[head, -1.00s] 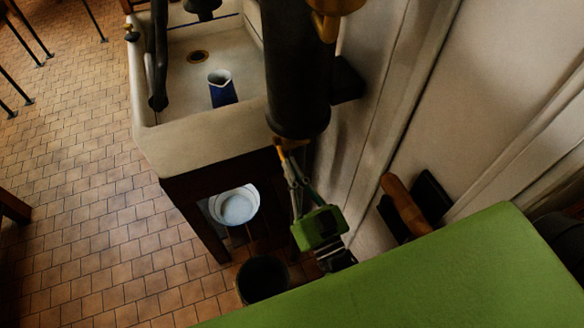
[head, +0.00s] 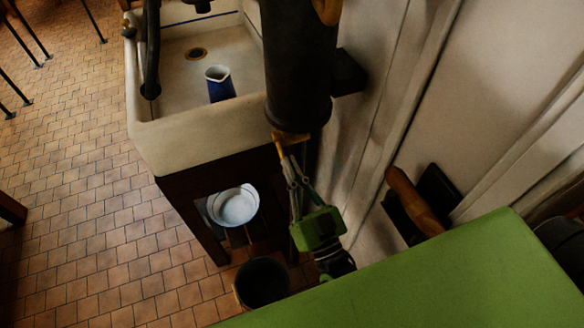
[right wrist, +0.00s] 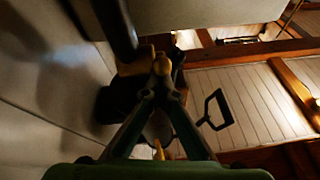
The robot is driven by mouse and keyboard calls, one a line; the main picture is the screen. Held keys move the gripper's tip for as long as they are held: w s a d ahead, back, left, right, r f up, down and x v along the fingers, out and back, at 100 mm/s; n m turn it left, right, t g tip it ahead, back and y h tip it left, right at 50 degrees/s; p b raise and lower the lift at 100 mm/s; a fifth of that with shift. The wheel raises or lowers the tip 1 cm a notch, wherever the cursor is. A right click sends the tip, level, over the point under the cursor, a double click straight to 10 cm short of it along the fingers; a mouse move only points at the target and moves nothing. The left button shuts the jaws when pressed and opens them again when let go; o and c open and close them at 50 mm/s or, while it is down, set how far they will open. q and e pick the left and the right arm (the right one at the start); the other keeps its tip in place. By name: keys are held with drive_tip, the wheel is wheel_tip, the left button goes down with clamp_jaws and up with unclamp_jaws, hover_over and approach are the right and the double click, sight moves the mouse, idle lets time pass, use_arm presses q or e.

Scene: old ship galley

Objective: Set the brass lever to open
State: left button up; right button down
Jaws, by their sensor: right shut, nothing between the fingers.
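The brass lever (head: 294,138) shows as a small brass bar just under the lower end of a thick dark cylinder (head: 298,70). Most of it is hidden by the cylinder in the head view. My right gripper (head: 279,148) is shut and empty, its yellowish tips at the lever's near left end. In the right wrist view, the shut tips (right wrist: 161,66) are beside a brass piece (right wrist: 134,67), which seems to be the lever. I cannot tell whether they touch, nor read the lever's setting. My left gripper is out of view.
A pale sink (head: 170,140) with a blue jug (head: 220,84) in it stands left of the cylinder. Below are a white basin (head: 233,206) and a dark bucket (head: 262,283). A wall with a brown wooden handle (head: 413,200) is at the right. Tiled floor lies open at left.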

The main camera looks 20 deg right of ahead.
drive_tip(key=shift+w+f+b, duration=0.2)
drive_tip(key=shift+f+b, duration=0.2)
drive_tip(key=shift+f, duration=0.25)
drive_tip(key=shift+w+f, duration=0.75)
drive_tip(key=shift+f, duration=0.2)
drive_tip(key=shift+w+a+f+b, duration=0.1)
drive_tip(key=shift+w+f+b, duration=0.55)
drive_tip(key=shift+w, duration=0.4)
drive_tip(key=shift+f, duration=0.2)
